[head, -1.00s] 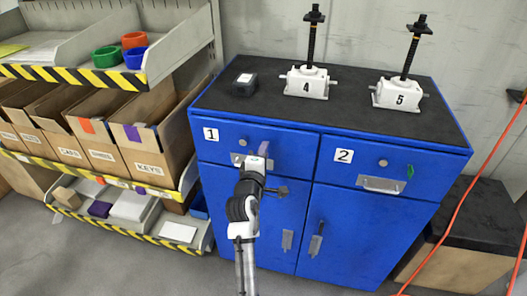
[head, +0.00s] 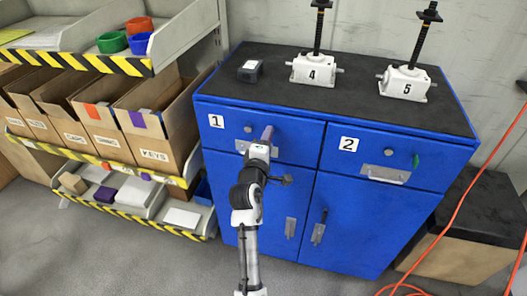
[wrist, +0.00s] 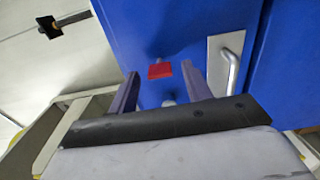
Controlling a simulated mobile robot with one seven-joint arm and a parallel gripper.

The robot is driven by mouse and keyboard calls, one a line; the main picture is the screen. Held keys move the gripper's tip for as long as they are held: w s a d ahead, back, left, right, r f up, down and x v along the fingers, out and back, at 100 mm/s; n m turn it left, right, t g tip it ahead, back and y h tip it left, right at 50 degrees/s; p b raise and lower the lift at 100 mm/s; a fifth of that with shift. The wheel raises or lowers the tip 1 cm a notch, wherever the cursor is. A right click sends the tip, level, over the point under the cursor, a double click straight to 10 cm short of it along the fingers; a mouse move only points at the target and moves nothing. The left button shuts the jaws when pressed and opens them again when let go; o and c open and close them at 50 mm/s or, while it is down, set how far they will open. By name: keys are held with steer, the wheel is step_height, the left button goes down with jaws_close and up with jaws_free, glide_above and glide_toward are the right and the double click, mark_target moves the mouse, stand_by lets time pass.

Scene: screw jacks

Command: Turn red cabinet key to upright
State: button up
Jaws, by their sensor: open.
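The red key (wrist: 160,71) is a small red block on the blue cabinet front, wider than tall in the wrist view. It lies between the fingers of my open gripper (wrist: 160,88), with gaps on both sides, so it is not gripped. A round grey knob (wrist: 168,103) shows just below it in that view. In the head view my gripper (head: 264,140) is at drawer 1 of the blue cabinet (head: 340,235), right of the label 1. My gripper and arm hide the red key there.
A metal handle (wrist: 230,68) is close to the right finger in the wrist view. Drawer 2 has a green key (head: 416,161) and a handle (head: 385,174). Screw jacks (head: 314,69) and a small black box (head: 250,70) stand on top. A shelf with boxes (head: 155,130) is at left.

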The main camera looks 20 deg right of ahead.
steer(key=b+v, duration=0.3)
steer(key=v, duration=1)
steer(key=shift+b, duration=0.35)
steer(key=shift+s+a, duration=0.15)
